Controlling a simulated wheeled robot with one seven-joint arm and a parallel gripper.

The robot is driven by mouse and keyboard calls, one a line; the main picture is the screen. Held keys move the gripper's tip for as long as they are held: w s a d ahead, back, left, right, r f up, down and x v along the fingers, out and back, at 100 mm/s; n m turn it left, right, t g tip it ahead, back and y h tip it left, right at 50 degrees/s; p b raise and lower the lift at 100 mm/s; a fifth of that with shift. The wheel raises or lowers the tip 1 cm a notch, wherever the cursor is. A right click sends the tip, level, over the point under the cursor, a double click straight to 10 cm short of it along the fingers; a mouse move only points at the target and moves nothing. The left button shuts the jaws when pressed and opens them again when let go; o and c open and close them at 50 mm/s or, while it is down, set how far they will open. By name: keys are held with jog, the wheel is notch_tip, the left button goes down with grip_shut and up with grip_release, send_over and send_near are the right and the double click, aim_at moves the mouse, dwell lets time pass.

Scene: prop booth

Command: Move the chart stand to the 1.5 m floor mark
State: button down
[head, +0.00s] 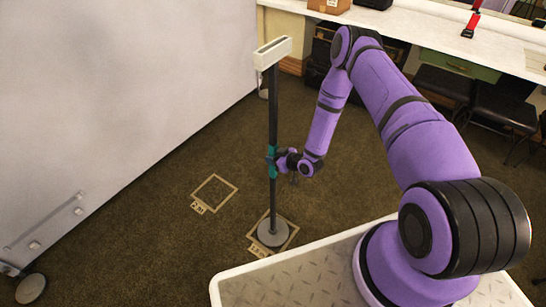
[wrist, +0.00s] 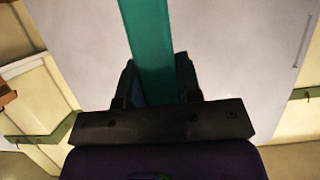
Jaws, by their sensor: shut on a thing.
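The chart stand (head: 273,110) is a dark upright pole with a white box-shaped head (head: 273,52), a teal grip section and a round grey base (head: 273,233). Its base is over a square floor mark (head: 291,239) beside my platform, within the outline as seen from the head. That mark's label (head: 259,251) is small and partly readable, seemingly 1.5. I cannot tell whether the base touches the floor. My gripper (head: 273,161) is shut on the teal section, which also runs between the fingers in the wrist view (wrist: 157,80). A second square mark (head: 214,190), labelled 2 m, lies empty to the left.
A large pale panel (head: 120,90) on wheels stands along the left. A white counter (head: 430,35) runs across the back right, with dark stools (head: 500,105) in front. My platform edge is close to the stand's base. Brown carpet (head: 150,250) is clear around the 2 m mark.

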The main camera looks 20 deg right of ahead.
jog(key=shift+f, duration=0.1)
jog(key=c, duration=0.7)
grip_release()
jog(key=shift+f, duration=0.1)
jog(key=shift+s, duration=0.1)
